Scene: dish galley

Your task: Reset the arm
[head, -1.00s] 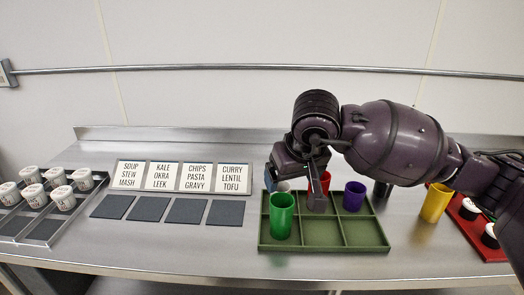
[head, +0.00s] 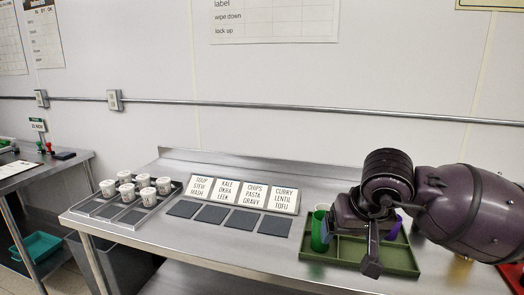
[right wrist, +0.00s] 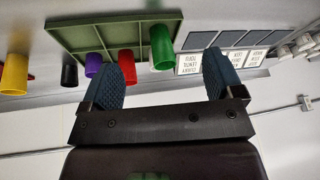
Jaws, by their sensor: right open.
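My right arm comes in from the right in the head view, with its gripper (head: 371,252) in front of the green compartment tray (head: 402,262). In the right wrist view the two blue ribbed fingers (right wrist: 168,78) are wide apart with nothing between them. Beyond them that view shows the tray (right wrist: 108,32) with a green cup (right wrist: 161,48), a red cup (right wrist: 126,62) and a purple cup (right wrist: 93,66). In the head view the green cup (head: 318,232) stands in the tray's left part, and my arm hides much of the rest. My left gripper is not in view.
Four-label card stand (head: 241,192) stands behind dark square pads (head: 212,213) on the steel counter. A rack (head: 139,215) with several white cups is at the counter's left end. In the right wrist view, yellow (right wrist: 15,75) and black (right wrist: 69,74) cups stand beside the tray.

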